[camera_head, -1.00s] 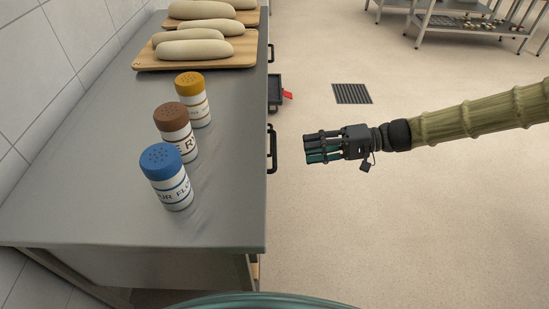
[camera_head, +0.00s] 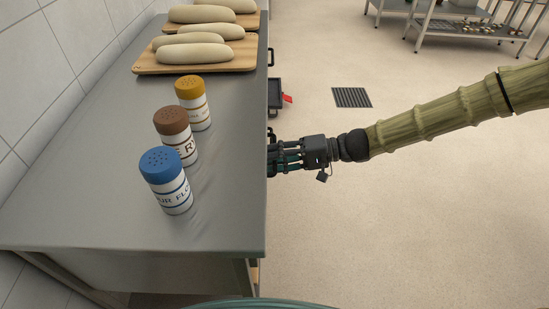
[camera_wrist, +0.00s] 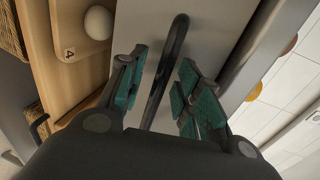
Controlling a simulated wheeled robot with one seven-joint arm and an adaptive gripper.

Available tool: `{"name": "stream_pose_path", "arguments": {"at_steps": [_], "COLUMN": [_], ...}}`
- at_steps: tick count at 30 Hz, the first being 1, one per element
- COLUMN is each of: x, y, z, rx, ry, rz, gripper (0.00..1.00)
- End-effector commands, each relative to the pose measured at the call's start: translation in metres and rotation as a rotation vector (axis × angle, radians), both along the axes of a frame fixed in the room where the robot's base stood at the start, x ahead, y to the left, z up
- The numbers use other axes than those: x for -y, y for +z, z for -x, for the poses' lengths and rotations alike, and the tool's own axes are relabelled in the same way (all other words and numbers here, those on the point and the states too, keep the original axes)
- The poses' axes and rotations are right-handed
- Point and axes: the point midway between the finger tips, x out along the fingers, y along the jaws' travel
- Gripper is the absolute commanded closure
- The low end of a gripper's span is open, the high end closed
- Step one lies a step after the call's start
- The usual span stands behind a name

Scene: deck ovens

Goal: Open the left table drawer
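The steel table (camera_head: 110,190) runs along the left of the head view. A black bar handle (camera_head: 271,134) of a drawer is on its right side; my gripper (camera_head: 275,156) hides most of it. In the wrist view the handle (camera_wrist: 168,70) runs between my two teal-padded fingers (camera_wrist: 160,90). The fingers are spread on both sides of it, with a gap visible, so my gripper is open around the handle. The grey drawer front (camera_wrist: 215,30) looks closed behind it.
Three shakers with blue (camera_head: 166,180), brown (camera_head: 176,136) and yellow (camera_head: 193,103) lids stand on the table. Boards with dough loaves (camera_head: 190,53) lie at the far end. Another black handle (camera_head: 271,57) is farther along. The floor to the right is clear around a drain grate (camera_head: 351,97).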

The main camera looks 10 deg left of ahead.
Motion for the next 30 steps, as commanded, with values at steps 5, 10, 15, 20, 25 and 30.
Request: {"name": "stream_pose_path", "arguments": {"at_steps": [5,10,15,20,25,30], "x": [0.0,0.0,0.0,0.002,0.013,0.042], "y": [0.0,0.0,0.0,0.0,0.0,0.001], "z": [0.0,0.0,0.0,0.0,-0.003,-0.009], "rx": [0.0,0.0,0.0,0.0,0.002,0.002], "ry": [0.0,0.0,0.0,-0.001,-0.002,-0.005], "rz": [0.0,0.0,0.001,0.001,0.001,0.0], "gripper": [0.66,0.94,1.0,1.0,1.0,1.0]}}
